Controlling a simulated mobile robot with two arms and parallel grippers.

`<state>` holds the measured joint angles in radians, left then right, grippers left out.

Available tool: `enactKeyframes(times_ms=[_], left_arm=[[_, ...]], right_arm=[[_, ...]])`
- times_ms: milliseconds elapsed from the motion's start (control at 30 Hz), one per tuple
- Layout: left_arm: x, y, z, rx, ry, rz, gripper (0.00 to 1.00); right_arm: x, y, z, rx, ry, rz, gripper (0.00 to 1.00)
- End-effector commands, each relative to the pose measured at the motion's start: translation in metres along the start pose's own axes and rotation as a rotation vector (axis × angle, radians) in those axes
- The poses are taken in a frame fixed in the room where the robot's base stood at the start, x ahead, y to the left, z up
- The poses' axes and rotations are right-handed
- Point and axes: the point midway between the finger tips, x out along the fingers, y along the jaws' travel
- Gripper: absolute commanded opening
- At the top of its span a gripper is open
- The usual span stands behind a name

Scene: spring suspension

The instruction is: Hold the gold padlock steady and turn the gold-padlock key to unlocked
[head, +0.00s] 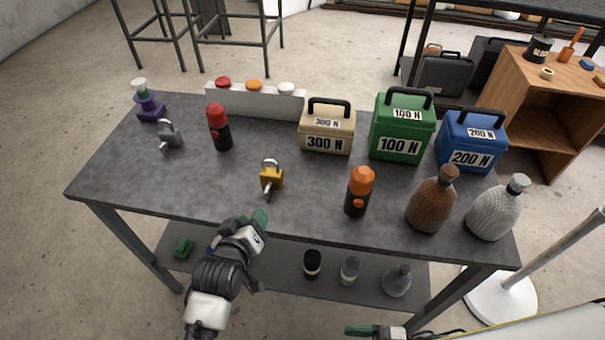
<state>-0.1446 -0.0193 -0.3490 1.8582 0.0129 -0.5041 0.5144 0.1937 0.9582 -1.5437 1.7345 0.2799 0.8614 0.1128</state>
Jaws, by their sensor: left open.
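The gold padlock (272,177) stands upright near the middle of the grey table, with its shackle on top. Its key (268,191) sticks out of the front, toward me; I cannot tell its exact turn angle. My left gripper (248,219) is open and empty at the table's front edge, in front of the padlock and slightly left of it, not touching it. My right gripper (362,330) shows only in part at the bottom edge, well away from the padlock. Its green fingertip shows, but not whether the jaws are open.
A silver padlock (171,137) and a red-topped cylinder (219,127) stand to the left. An orange-topped cylinder (360,192) stands right of the gold padlock. A tan 300 N case (327,128) stands behind. The table around the gold padlock is clear.

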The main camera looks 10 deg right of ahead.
Motion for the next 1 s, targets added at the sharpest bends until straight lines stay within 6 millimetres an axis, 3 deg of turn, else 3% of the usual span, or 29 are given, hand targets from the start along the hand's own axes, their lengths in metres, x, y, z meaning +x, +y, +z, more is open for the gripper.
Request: enactKeyframes(times_ms=[33,100,300,533,800,1000], left_arm=[[0.000,0.000,0.000,0.000,0.000,0.000,0.43],[0.000,0.000,0.000,0.000,0.000,0.000,0.43],[0.000,0.000,0.000,0.000,0.000,0.000,0.43],[0.000,0.000,0.000,0.000,0.000,0.000,0.43],[0.000,0.000,0.000,0.000,0.000,0.000,0.43],[0.000,0.000,0.000,0.000,0.000,0.000,0.43]], right_arm=[[0.005,-0.002,-0.023,-0.013,0.035,-0.063,0.73],[0.018,0.000,-0.041,-0.051,0.049,-0.144,0.73],[0.062,0.029,-0.075,-0.278,-0.009,-0.323,0.73],[0.110,0.070,-0.114,-0.572,-0.095,-0.397,0.73],[0.183,0.128,-0.169,-0.801,-0.120,-0.183,0.73],[0.221,0.182,-0.204,-0.772,-0.138,0.124,0.73]])
